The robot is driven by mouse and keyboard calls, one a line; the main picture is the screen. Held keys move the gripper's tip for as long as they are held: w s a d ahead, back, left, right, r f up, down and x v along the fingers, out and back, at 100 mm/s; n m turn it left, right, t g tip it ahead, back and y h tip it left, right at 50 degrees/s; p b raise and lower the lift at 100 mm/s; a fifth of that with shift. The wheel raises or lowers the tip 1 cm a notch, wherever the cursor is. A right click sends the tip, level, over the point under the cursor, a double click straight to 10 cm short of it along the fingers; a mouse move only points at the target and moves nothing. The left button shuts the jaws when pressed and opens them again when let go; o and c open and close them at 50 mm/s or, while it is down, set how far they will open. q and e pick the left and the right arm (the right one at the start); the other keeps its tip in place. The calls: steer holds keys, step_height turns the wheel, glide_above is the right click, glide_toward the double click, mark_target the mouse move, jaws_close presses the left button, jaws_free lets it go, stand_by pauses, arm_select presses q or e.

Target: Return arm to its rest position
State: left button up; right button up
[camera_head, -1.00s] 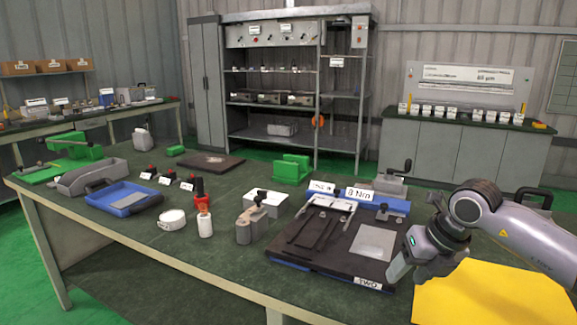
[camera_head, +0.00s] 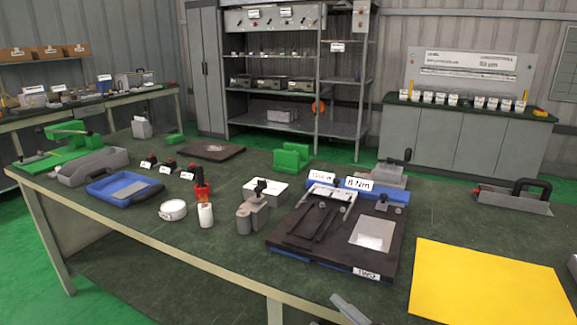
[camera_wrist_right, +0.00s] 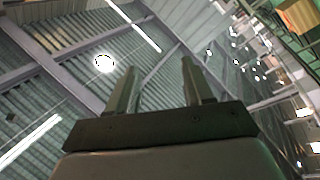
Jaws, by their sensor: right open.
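My right gripper shows in the right wrist view (camera_wrist_right: 160,85). Its two fingers stand apart with nothing between them. That view faces the corrugated ceiling and its lamps, so the gripper is clear of the table. In the head view only a small grey piece shows at the bottom edge; it seems to be part of my arm, and I cannot tell which part. My left gripper is not in view. The black fixture plate (camera_head: 330,252) with a grey sheet (camera_head: 373,234) lies on the green workbench (camera_head: 200,238).
A yellow sheet (camera_head: 490,285) lies at the front right. A grey tool with a black handle (camera_head: 512,201) is behind it. A blue tray (camera_head: 125,192), a white bottle (camera_head: 206,215) and a white box (camera_head: 266,189) stand left of the fixture. Shelves (camera_head: 290,125) stand behind.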

steer(key=s+d+f+m+g+h, duration=0.1)
steer(key=s+d+f+m+h, duration=0.3)
steer(key=f, duration=0.3)
steer(key=s+d+f+m+g+h, duration=0.2)
steer(key=s+d+f+m+h, duration=0.2)
steer(key=s+f+m, duration=0.2)
steer(key=s+d+f+m+g+h+p, duration=0.1)
steer(key=s+d+f+m+h, duration=0.3)
steer(key=s+f+m, duration=0.2)
step_height(320, 180, down, 3)
steer(key=shift+d+r+h, duration=0.1)
steer(key=shift+d+h, duration=0.2)
steer(key=shift+d, duration=0.05)
